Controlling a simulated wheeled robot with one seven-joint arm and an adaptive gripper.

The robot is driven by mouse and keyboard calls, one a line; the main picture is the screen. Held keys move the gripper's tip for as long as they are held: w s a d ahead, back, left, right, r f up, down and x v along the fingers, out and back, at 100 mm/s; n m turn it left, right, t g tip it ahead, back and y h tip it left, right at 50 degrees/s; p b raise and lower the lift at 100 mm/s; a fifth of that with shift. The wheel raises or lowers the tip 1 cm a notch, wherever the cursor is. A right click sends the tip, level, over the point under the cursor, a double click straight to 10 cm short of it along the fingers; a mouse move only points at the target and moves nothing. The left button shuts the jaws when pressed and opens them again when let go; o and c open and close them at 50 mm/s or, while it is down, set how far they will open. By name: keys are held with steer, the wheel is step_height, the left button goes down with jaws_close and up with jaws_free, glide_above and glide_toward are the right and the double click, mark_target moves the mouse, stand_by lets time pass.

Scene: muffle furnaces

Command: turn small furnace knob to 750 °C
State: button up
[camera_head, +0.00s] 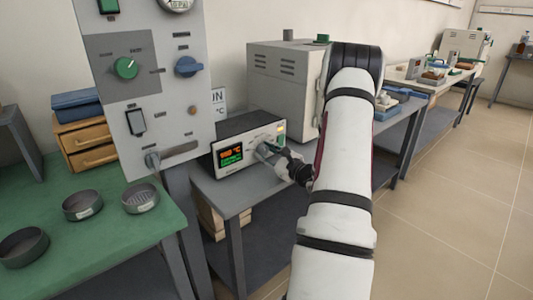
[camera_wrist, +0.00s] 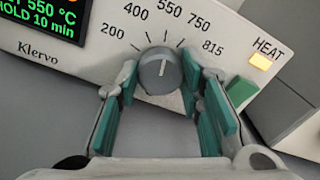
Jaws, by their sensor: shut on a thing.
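The small furnace's knob (camera_wrist: 160,72) is a grey dial on a pale control panel marked 200, 400, 550, 750 and 815. Its white pointer line points nearly straight up, toward the middle tick, for 550. The panel's display (camera_wrist: 40,18) reads 550 °C and HOLD 10 min in green. My gripper (camera_wrist: 160,82) has its teal-padded fingers on either side of the knob and is shut on it. In the head view, my gripper (camera_head: 266,153) reaches the front of the control box (camera_head: 250,127) from the right; the fingers partly hide the knob there.
An amber HEAT light (camera_wrist: 260,62) and a green switch (camera_wrist: 241,92) sit right of the knob. The small furnace (camera_head: 283,78) stands behind the box. A tall grey panel (camera_head: 155,80) with other knobs stands at left, beside a green table (camera_head: 90,240) with round dishes.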

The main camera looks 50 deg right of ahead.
steer(key=shift+m+p, duration=1)
steer(key=shift+m, duration=1.6)
steer(key=o, duration=1.2)
steer(key=shift+c, duration=0.2)
steer(key=v, duration=1.2)
